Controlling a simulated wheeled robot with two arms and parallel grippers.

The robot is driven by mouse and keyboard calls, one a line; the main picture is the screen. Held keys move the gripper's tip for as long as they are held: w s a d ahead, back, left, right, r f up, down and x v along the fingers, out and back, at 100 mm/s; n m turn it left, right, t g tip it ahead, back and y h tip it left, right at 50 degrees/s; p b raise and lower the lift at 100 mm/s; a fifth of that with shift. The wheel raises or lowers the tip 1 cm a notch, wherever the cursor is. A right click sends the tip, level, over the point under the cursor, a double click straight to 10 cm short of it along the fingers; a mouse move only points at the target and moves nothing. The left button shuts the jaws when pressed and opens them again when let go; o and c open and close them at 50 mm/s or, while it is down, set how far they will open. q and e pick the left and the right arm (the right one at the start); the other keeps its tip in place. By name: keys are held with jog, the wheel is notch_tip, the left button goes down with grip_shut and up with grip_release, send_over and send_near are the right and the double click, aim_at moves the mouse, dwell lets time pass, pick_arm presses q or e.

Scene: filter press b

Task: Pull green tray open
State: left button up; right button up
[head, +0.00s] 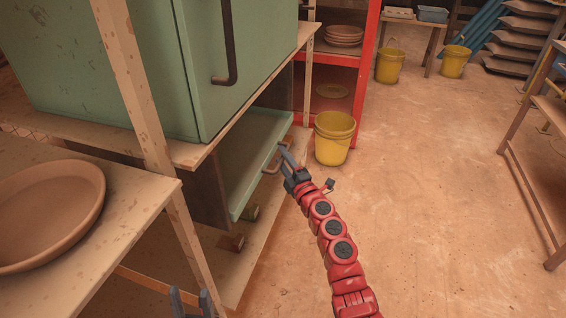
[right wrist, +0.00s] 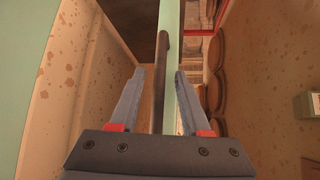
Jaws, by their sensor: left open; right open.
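The green tray (head: 245,170) sits in a dark housing under the green cabinet and its front stands out a little. A handle (head: 269,163) is on its front edge. My right gripper (head: 283,158) is open at the handle. In the right wrist view, the dark handle bar (right wrist: 160,85) runs between the open fingers (right wrist: 155,88), and the tray's green edge (right wrist: 180,110) lies close to the right finger. I cannot tell whether a finger touches the bar. My left gripper (head: 190,302) shows only its fingertips at the bottom edge, open and empty.
The green cabinet (head: 120,70) stands on a wooden frame above the tray. A table (head: 130,195) with a clay dish (head: 45,215) is at the left. Yellow buckets (head: 333,145) stand beside the red shelf (head: 368,60).

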jog(key=shift+w+a, duration=0.1)
jog(key=shift+w, duration=0.1)
grip_shut()
dwell(1.4)
